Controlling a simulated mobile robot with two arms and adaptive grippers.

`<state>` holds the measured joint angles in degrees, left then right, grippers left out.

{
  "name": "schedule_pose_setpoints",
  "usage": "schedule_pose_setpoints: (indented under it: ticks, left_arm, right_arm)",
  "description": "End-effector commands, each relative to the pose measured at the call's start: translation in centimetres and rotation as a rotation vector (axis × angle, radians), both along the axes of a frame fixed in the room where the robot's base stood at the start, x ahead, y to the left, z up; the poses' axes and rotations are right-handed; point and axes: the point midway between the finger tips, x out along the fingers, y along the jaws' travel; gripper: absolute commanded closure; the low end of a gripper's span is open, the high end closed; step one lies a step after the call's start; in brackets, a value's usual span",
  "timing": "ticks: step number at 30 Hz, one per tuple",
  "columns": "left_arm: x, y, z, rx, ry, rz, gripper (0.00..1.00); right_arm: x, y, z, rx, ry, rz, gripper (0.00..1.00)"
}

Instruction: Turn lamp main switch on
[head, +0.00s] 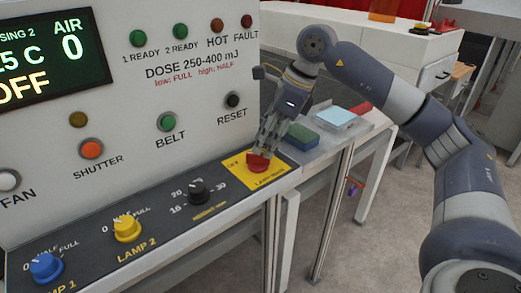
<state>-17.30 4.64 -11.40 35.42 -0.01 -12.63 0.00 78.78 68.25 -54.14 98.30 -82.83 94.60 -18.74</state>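The lamp main switch (257,162) is a red rotary knob on a yellow plate at the right end of the dark lower panel strip. The plate is labelled at its lower edge, and the knob is partly hidden by my gripper. My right gripper (262,148) points down at the red knob, with its fingertips at or around the knob's top. I cannot tell whether the fingers are closed on it. My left gripper is not in view.
Lamp 2's yellow knob (127,228), lamp 1's blue knob (47,267) and a black knob (197,191) sit left along the strip. Buttons and a display (45,55) are on the upright panel.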

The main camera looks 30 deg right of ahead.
Motion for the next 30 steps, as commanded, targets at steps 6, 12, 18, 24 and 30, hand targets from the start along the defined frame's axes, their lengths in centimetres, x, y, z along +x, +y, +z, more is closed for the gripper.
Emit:
schedule_pose_setpoints:
  ticks: [6, 12, 18, 24, 30]
  left_arm:
    - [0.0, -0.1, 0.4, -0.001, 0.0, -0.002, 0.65]
    - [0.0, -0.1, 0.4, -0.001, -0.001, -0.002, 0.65]
    - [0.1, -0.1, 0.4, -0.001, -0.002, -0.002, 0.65]
    - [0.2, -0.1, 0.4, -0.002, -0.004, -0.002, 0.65]
    - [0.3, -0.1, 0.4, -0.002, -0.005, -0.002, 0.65]
  right_arm:
    - [0.7, 0.9, -2.7, 0.001, 0.001, 0.001, 0.65]
    - [1.0, 1.2, -3.5, 0.002, -0.001, 0.001, 0.65]
    - [1.0, 1.2, -3.6, 0.002, -0.001, 0.001, 0.65]
    - [1.0, 1.2, -3.5, 0.002, -0.001, 0.001, 1.0]
    - [1.0, 1.2, -3.5, 0.002, -0.001, -0.001, 1.0]
